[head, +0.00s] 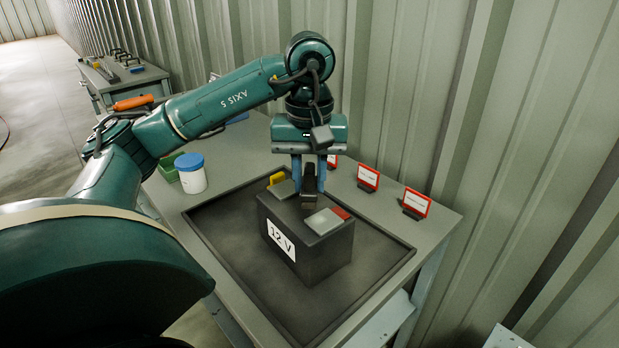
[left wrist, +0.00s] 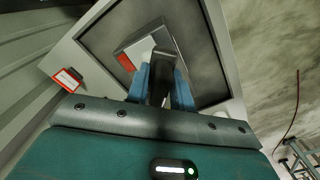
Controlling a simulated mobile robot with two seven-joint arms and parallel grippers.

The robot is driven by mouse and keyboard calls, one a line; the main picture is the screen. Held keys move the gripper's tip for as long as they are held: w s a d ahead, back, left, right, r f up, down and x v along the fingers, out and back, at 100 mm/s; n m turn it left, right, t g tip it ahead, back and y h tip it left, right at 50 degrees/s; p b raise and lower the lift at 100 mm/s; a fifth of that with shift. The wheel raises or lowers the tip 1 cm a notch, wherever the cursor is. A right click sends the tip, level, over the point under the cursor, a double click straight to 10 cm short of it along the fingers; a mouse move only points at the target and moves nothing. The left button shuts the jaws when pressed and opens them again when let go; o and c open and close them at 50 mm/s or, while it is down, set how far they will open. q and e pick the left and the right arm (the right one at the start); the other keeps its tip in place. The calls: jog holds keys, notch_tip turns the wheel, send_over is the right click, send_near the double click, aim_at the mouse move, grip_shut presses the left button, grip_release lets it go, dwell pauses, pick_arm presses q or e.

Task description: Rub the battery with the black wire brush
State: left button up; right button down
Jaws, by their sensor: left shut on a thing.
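The battery (head: 305,250) is a dark box with a white "12 V" label, standing in a dark tray (head: 372,283) on the grey table. Its top bears grey plates, one with a yellow piece and one with a red piece. My left gripper (head: 309,182) points down over the battery's top. Its blue fingers are shut on a dark block-like thing, seemingly the black wire brush (head: 309,190), which is at the battery's top between the plates. It also shows between the fingers in the left wrist view (left wrist: 161,72). Contact with the battery is hard to tell. My right gripper is out of view.
A white jar with a blue lid (head: 190,172) and a green box (head: 168,166) stand at the table's left. Several red-framed cards (head: 368,177) stand along the back by the corrugated wall. Another bench (head: 125,82) with tools is at the far left.

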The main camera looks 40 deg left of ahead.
aim_at(310, 168)
pick_arm(q)
jog(key=shift+r+p, duration=1.2)
jog(key=shift+r, duration=0.3)
